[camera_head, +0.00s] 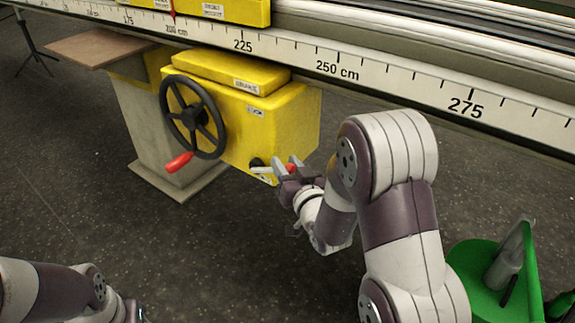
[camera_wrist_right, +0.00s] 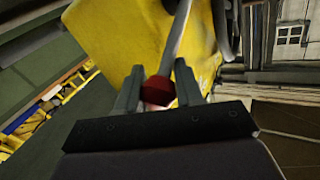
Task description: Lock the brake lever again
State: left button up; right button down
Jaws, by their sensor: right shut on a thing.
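The yellow brake box (camera_head: 270,125) hangs under the long white scale beam. A black handwheel (camera_head: 192,117) with a red handle (camera_head: 178,162) is on its front. The brake lever (camera_head: 262,170) is a thin metal rod at the box's lower right, with a red knob (camera_head: 291,168) at its end. My right gripper (camera_head: 287,172) is shut on that knob. In the right wrist view the red knob (camera_wrist_right: 157,90) sits between the two fingers (camera_wrist_right: 157,92), and the rod (camera_wrist_right: 180,35) runs up to the yellow box. Of my left arm, only links show at the lower left; its gripper is out of view.
The white scale beam (camera_head: 340,68) crosses above the box. A grey pedestal (camera_head: 160,135) with a brown board (camera_head: 100,48) stands to the left. A green object (camera_head: 495,265) is at the lower right. The dark floor below the box is clear.

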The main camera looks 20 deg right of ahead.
aim_at(274, 147)
jog(key=r+g+p, duration=0.1)
jog(key=p, duration=0.2)
jog(key=w+a+r+n+g+p, duration=0.1)
jog(key=p, duration=0.2)
jog(key=r+g+p, duration=0.1)
jog(key=p, duration=0.2)
jog(key=shift+w+a+r+n+h, duration=0.15)
jog(key=shift+w+r+n+h, duration=0.15)
jog(key=shift+w+r+h, duration=0.1)
jog(key=shift+w+a+f+p, duration=0.1)
jog(key=shift+f+p, duration=0.2)
jog(key=shift+p, duration=0.05)
jog(key=c, duration=0.8)
grip_release()
jog(key=shift+f, duration=0.1)
jog(key=shift+o, duration=0.2)
jog(key=shift+s+r, duration=0.2)
jog(key=shift+s, duration=0.05)
jog(key=p+v, duration=0.3)
jog(key=v, duration=0.9)
jog(key=shift+r+p, duration=0.15)
jog(key=shift+p, duration=0.2)
